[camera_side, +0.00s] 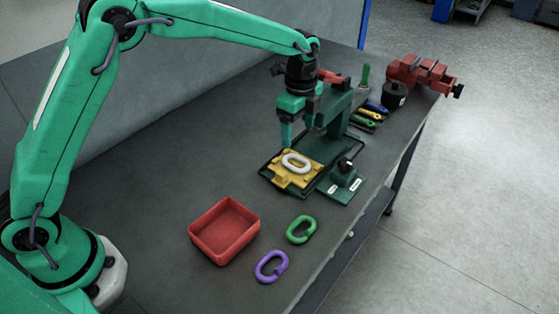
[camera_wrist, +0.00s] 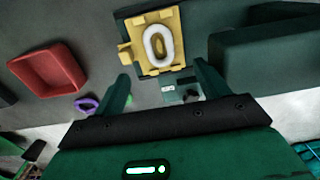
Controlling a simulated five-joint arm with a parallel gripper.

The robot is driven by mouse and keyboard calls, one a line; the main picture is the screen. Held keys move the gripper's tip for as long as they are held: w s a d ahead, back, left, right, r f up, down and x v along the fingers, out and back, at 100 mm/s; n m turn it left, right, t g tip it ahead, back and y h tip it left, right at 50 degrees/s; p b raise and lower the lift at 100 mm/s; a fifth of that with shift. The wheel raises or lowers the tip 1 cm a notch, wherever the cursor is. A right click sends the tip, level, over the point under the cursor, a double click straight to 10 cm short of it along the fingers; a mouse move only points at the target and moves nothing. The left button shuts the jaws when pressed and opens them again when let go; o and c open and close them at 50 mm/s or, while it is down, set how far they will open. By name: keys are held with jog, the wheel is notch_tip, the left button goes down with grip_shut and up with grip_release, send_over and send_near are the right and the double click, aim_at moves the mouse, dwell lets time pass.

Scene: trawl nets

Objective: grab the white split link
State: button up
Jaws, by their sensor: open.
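The white split link (camera_side: 296,163) lies flat on a yellow fixture block (camera_side: 281,179) on the dark green base plate of a press-like stand. In the wrist view the white split link (camera_wrist: 159,45) shows on the yellow block (camera_wrist: 141,58), ahead of my fingers. My gripper (camera_side: 298,135) hangs above the block, its fingers pointing down, apart from the link. In the wrist view my gripper (camera_wrist: 162,80) has its two fingers spread wide with nothing between them. Whether the link's split is open cannot be made out.
The green stand (camera_side: 343,112) rises just behind the block. A small green box with a black knob (camera_side: 346,166) is at its right. A red tray (camera_side: 224,231), a green link (camera_side: 301,229) and a purple link (camera_side: 271,266) lie in front. Tools and a red vise (camera_side: 420,74) stand farther back.

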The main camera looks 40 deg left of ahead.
send_over(296, 164)
jog(key=shift+d+f, duration=0.1)
jog(key=shift+f, duration=1.95)
jog(key=shift+f, duration=2.6)
jog(key=c, duration=1.2)
